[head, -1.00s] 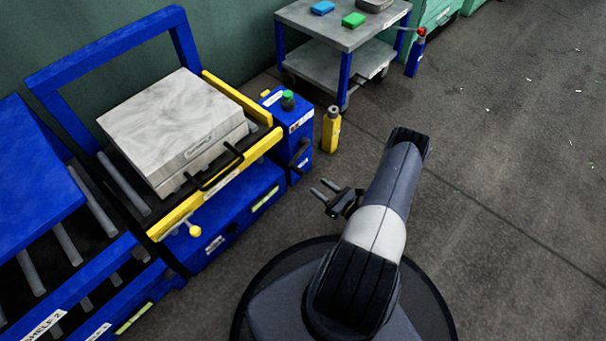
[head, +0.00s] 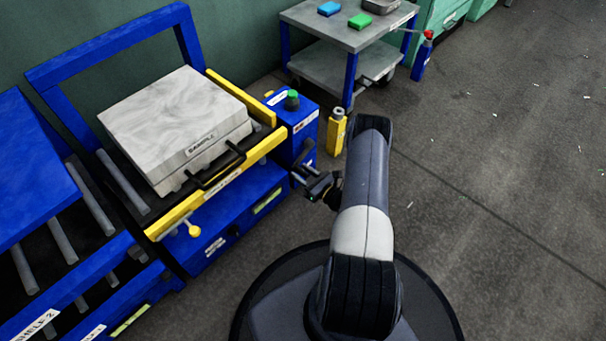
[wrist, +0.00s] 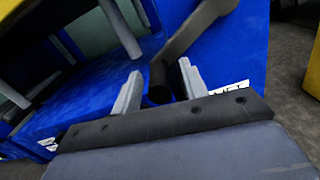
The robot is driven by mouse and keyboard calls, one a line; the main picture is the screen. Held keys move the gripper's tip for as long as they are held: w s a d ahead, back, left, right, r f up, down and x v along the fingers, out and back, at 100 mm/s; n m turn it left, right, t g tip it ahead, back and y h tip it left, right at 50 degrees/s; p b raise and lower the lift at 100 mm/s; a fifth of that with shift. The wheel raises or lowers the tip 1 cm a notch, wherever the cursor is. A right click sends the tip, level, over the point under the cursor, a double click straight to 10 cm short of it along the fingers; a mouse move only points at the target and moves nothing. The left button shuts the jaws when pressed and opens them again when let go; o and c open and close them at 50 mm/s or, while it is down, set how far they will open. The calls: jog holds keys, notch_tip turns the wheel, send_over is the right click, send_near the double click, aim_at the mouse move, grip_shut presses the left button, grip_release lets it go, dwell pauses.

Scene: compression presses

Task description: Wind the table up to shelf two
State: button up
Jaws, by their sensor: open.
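The lift table (head: 265,146) has yellow rails and a blue body, and stands at left centre in the head view. A dark crank (head: 303,152) is on the side of the blue box at its right end. My gripper (head: 302,172) is at the crank, coming from the right. In the wrist view, the crank's dark grip (wrist: 160,82) lies between my open fingers (wrist: 160,90), and the crank arm (wrist: 195,30) runs up to the right. I cannot tell whether the fingers touch the grip. The shelf two label (head: 40,325) is on the blue rack at lower left.
A grey block marked sample (head: 175,125) with a black handle rests on the table. A yellow bottle (head: 336,135) stands on the floor behind my arm. A grey cart (head: 350,35) stands at the back.

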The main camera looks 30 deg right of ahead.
grip_shut()
dwell(0.4)
